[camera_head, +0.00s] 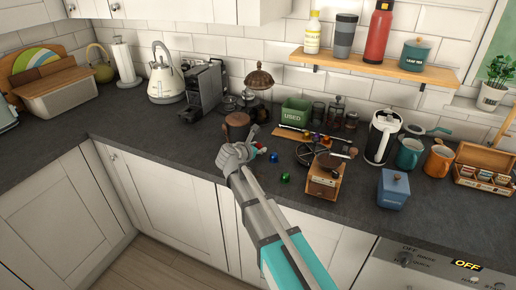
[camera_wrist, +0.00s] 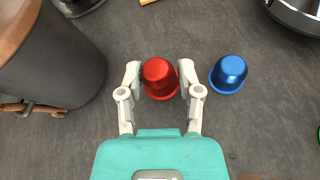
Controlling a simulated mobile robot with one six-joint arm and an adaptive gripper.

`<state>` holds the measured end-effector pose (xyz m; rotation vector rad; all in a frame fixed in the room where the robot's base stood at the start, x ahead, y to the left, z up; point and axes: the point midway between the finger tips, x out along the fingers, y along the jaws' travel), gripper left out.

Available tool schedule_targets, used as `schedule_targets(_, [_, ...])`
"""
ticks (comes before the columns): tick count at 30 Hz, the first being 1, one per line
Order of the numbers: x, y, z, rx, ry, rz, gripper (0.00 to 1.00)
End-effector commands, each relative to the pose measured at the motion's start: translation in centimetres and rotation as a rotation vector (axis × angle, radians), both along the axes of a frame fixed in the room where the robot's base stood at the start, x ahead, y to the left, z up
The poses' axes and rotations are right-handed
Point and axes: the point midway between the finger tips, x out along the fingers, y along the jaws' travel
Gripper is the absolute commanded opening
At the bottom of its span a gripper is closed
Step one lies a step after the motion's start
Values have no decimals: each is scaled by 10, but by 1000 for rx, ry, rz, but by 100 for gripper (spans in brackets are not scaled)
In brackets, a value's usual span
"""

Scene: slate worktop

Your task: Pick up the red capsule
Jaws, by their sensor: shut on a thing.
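The red capsule (camera_wrist: 159,76) sits between the two pale fingers of my gripper (camera_wrist: 160,72) in the wrist view. The fingers are closed against its left and right sides. It appears on or just above the dark worktop; I cannot tell which. In the head view my gripper (camera_head: 260,149) is low over the worktop, and the red capsule is too small and covered to make out there.
A blue capsule (camera_wrist: 228,73) stands close to the right finger. A dark canister with a wooden lid (camera_wrist: 50,60) stands close on the left. A green capsule (camera_head: 285,177) lies nearer the front edge. A wooden grinder (camera_head: 324,178) stands to the right.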

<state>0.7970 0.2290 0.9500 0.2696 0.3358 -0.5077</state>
Motion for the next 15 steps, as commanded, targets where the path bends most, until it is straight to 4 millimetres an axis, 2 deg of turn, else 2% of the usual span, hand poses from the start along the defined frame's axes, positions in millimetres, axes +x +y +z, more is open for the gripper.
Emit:
schedule_targets(3, [0, 0, 17, 0, 0, 0, 30])
schedule_targets(15, [-40, -7, 63, 0, -1, 2, 30])
